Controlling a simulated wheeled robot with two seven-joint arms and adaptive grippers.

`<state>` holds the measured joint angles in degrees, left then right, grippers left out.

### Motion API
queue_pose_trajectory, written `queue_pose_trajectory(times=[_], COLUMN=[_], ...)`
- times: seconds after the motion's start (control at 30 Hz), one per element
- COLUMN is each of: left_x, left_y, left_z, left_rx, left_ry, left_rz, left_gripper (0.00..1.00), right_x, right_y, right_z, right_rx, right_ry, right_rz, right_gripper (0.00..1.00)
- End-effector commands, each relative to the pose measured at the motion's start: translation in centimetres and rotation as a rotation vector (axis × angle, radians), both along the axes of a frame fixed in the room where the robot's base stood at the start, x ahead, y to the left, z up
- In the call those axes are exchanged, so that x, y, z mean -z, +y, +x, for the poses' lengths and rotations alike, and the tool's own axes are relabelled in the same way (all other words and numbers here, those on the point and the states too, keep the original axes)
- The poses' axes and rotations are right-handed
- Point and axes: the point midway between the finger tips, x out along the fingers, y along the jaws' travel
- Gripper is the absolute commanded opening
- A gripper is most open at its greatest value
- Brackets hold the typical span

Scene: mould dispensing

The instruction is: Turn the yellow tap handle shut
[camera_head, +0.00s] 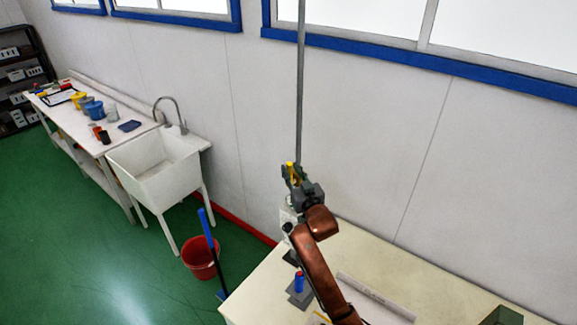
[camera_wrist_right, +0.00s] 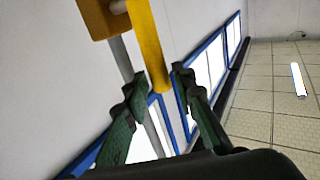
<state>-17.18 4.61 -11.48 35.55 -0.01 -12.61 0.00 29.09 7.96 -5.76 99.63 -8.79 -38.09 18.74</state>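The yellow tap handle (camera_wrist_right: 148,42) is a long bar that slants down in the right wrist view. It joins an orange-brown tap body (camera_wrist_right: 101,18) on a grey pipe at the top left. My right gripper (camera_wrist_right: 160,84) is open, with its two dark green fingers apart. The handle's free end lies at the gap between the fingertips; whether it touches either finger I cannot tell. In the head view the handle (camera_head: 291,172) is a small yellow spot at my right gripper (camera_head: 296,177), partly hidden by it. My left gripper is not in view.
A grey vertical pipe (camera_head: 300,85) rises by the wall above the tap. A white sink (camera_head: 155,165) and red bucket (camera_head: 200,260) stand to the left.

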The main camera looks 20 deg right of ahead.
Motion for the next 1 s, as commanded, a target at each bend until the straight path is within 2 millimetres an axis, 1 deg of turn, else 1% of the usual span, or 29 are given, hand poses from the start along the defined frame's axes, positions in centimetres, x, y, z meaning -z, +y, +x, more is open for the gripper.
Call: queue_pose_trajectory(times=[0.03, 0.1, 0.2, 0.53, 0.87, 0.9, 1.0], left_x=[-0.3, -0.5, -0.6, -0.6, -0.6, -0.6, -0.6], left_y=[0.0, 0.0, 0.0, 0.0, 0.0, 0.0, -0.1], left_z=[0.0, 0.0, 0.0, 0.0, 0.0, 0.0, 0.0], left_rx=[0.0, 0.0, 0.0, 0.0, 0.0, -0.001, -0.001], left_ry=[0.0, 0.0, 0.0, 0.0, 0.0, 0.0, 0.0], left_rz=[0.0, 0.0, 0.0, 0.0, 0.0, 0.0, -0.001], left_gripper=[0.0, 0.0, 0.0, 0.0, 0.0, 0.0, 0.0], right_x=[-0.2, -0.1, -0.1, 0.1, 0.1, 0.1, 0.1], right_y=[0.1, 0.1, 0.1, 0.1, 0.2, 0.2, 0.2], right_z=[0.7, 1.4, 2.0, 2.3, 2.3, 2.3, 2.3], right_rx=[0.0, 0.001, 0.0, 0.0, 0.0, 0.0, 0.0], right_ry=[0.001, 0.001, 0.0, 0.001, 0.001, 0.001, 0.001], right_rz=[0.0, -0.001, -0.001, 0.0, 0.0, 0.0, 0.0], right_gripper=[0.24, 0.24, 0.24, 0.24, 0.02, 0.0, 0.0])
